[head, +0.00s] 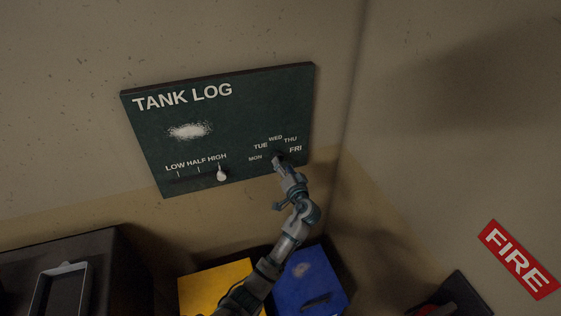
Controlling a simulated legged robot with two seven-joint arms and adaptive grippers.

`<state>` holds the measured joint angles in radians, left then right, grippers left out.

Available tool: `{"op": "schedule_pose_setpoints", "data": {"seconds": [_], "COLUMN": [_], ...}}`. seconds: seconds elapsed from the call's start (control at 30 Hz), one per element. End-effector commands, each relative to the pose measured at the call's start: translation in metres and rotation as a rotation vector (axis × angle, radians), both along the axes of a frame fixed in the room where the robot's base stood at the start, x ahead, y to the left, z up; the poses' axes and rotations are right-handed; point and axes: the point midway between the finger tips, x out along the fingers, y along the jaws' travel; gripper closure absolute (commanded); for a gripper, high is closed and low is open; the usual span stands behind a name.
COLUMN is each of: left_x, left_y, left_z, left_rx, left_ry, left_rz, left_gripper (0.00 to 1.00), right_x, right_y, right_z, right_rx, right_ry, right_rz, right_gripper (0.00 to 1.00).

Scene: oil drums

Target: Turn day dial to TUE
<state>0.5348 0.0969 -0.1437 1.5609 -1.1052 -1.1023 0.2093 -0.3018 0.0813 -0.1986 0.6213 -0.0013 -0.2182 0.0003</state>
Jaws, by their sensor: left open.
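The dark green TANK LOG board (230,110) is fixed to the wall, tilted in the picture. At its lower right is the day dial, ringed by the labels MON, TUE, WED, THU and FRI. My left gripper (279,162) is open at the dial, in front of the board, and covers most of it. Which day the dial points to is hidden, and I cannot tell whether the fingers touch it. My right gripper is not in view.
A white slider knob (221,175) sits under HIGH on the board. Below are a yellow object (214,285), a blue object (318,284) and a dark box with a tray (58,290). A red FIRE sign (519,260) is on the right wall.

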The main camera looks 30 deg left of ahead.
Motion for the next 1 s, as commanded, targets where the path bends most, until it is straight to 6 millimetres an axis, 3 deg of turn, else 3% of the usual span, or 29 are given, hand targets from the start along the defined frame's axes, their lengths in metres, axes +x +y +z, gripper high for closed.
{"op": "schedule_pose_setpoints", "data": {"seconds": [0.2,0.33,0.8,0.87,1.0], "left_x": [-0.031,-0.043,-0.051,-0.052,-0.061], "left_y": [-0.038,-0.052,-0.061,-0.064,-0.079], "left_z": [-0.003,-0.003,-0.003,-0.005,-0.01], "left_rx": [-0.004,-0.003,-0.006,-0.03,-0.184], "left_ry": [0.002,0.004,-0.001,-0.031,-0.222], "left_rz": [-0.002,-0.001,0.0,0.0,-0.003], "left_gripper": [0.35,0.35,0.35,0.35,0.35], "right_x": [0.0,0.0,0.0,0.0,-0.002], "right_y": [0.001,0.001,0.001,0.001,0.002], "right_z": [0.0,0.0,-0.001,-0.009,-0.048], "right_rx": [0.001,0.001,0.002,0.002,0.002], "right_ry": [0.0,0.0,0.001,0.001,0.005], "right_rz": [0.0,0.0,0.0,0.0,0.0], "right_gripper": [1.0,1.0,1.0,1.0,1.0]}}
